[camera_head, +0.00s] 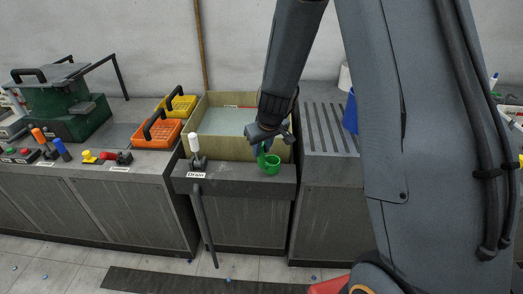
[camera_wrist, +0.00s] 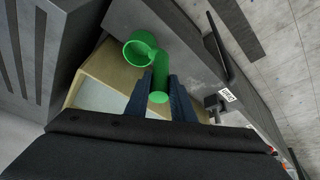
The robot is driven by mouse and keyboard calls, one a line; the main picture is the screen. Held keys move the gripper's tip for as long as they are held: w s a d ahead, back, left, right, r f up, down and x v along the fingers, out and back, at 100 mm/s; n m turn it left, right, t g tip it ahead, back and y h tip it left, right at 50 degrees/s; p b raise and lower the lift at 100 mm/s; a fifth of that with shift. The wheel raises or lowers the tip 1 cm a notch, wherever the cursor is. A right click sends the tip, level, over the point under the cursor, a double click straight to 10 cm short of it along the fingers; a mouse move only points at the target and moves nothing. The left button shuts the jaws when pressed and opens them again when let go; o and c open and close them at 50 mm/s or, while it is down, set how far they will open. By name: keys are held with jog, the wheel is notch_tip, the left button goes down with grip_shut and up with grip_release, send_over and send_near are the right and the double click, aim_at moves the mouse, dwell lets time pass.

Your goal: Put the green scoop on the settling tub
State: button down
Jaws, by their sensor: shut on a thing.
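The green scoop (camera_head: 271,166) has a round cup and a handle; it also shows in the wrist view (camera_wrist: 139,47). My gripper (camera_head: 262,150) is shut on the scoop's handle, with its two dark blue fingers on either side of it in the wrist view (camera_wrist: 161,90). The settling tub (camera_head: 216,147) is a tan-walled box with a pale grey surface inside. In the head view the scoop overlaps the tub's front wall at the right, above the dark front ledge. The tub's tan wall also shows in the wrist view (camera_wrist: 112,72). My arm hides part of the tub's right side.
A white-topped lever (camera_head: 194,145) stands at the ledge's left, by the "Drain" label. Orange (camera_head: 157,134) and yellow (camera_head: 181,105) baskets sit left of the tub. A slotted grey drainboard (camera_head: 327,128) and a blue object (camera_head: 350,113) are to the right.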

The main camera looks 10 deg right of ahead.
jog(key=shift+f, duration=0.15)
jog(key=c, duration=1.5)
grip_release()
jog(key=p+v, duration=0.2)
jog(key=v, duration=0.9)
jog(key=s+m+g, duration=0.1)
jog(key=s, duration=0.5)
jog(key=s+d+r+m+g, duration=0.1)
jog(key=s, duration=0.6)
jog(key=s+m+g, duration=0.1)
jog(key=s, duration=0.6)
jog(key=shift+s+d+r, duration=0.2)
jog(key=shift+d, duration=0.05)
jog(key=shift+f+b, duration=0.95)
jog(key=shift+f, duration=0.1)
